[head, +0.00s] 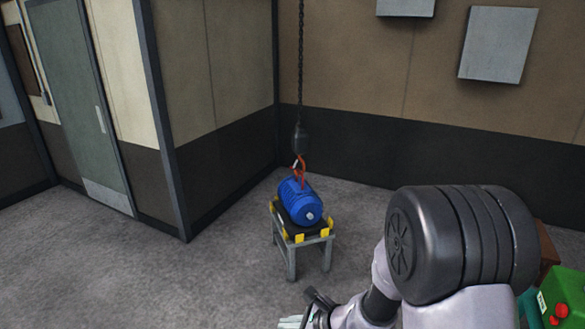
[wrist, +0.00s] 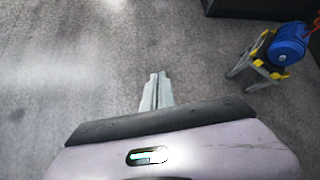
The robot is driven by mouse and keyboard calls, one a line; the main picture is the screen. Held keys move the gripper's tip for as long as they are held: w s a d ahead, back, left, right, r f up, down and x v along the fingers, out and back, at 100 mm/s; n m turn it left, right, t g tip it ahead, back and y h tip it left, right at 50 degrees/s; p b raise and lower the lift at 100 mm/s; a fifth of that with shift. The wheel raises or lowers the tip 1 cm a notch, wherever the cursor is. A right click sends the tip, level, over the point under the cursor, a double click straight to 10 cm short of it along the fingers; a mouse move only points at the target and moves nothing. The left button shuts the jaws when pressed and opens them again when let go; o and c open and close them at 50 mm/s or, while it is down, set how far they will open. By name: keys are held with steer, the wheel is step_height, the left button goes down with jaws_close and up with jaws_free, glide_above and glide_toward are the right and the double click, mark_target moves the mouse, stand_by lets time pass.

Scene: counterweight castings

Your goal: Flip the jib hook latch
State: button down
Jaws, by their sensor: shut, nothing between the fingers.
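The jib hook (head: 299,168) is a small orange-red hook under a dark weight (head: 300,138) on a hanging chain (head: 301,60). It hangs at the top of a blue cylindrical casting (head: 300,201); its latch is too small to make out. The casting lies on a small grey stand (head: 291,258) with yellow corner blocks, and it also shows at the right of the wrist view (wrist: 287,47). My gripper (wrist: 158,76) is shut and empty, over bare floor, well away from the hook. In the head view only part of it shows at the bottom edge.
A wall corner (head: 186,236) juts out left of the stand, with a grey door (head: 78,95) further left. A green box with a red button (head: 562,300) stands at the lower right. The floor around the stand is clear.

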steer(key=s+a+r+n+g+b, duration=0.2)
steer(key=s+r+n+b, duration=0.3)
steer(key=s+n+b, duration=0.5)
steer(key=s+d+f+n+t+h+b, duration=0.2)
steer(key=s+d+n+h+b, duration=0.3)
steer(key=s+d, duration=0.5)
steer(key=s+n+b, duration=0.1)
steer(key=n+b, duration=0.1)
steer(key=b, duration=0.1)
steer(key=shift+s+d+f+b, duration=0.2)
steer(key=shift+s+d+b, duration=0.1)
steer(key=shift+d+b, duration=0.1)
steer(key=shift+a, duration=0.1)
